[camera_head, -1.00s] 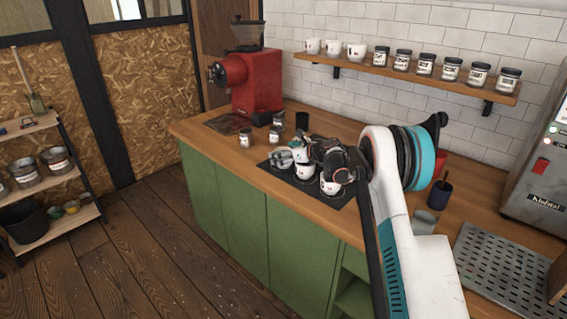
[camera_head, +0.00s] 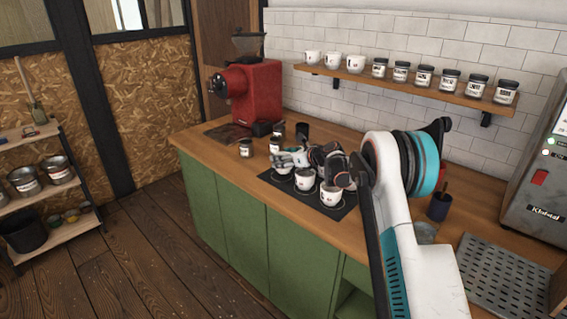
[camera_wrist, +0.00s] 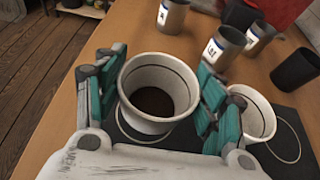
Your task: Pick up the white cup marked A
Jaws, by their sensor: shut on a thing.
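My gripper (camera_head: 284,159) is over the left end of a dark mat (camera_head: 347,207) on the wooden counter. In the wrist view its teal-padded fingers (camera_wrist: 160,80) press on both sides of a white cup (camera_wrist: 152,122) with a dark inside. In the head view this cup (camera_head: 283,169) is partly hidden by the gripper. A second white cup (camera_wrist: 258,112) stands just right of the held one, in a printed ring. A third white cup (camera_head: 330,195) stands at the right of the mat. I cannot read the cups' marks, nor tell whether the held cup touches the mat.
Labelled jars (camera_head: 245,147) and a black cup (camera_head: 302,132) stand behind the mat, near the red grinder (camera_head: 252,95). White cups and jars line the wall shelf (camera_head: 430,92).

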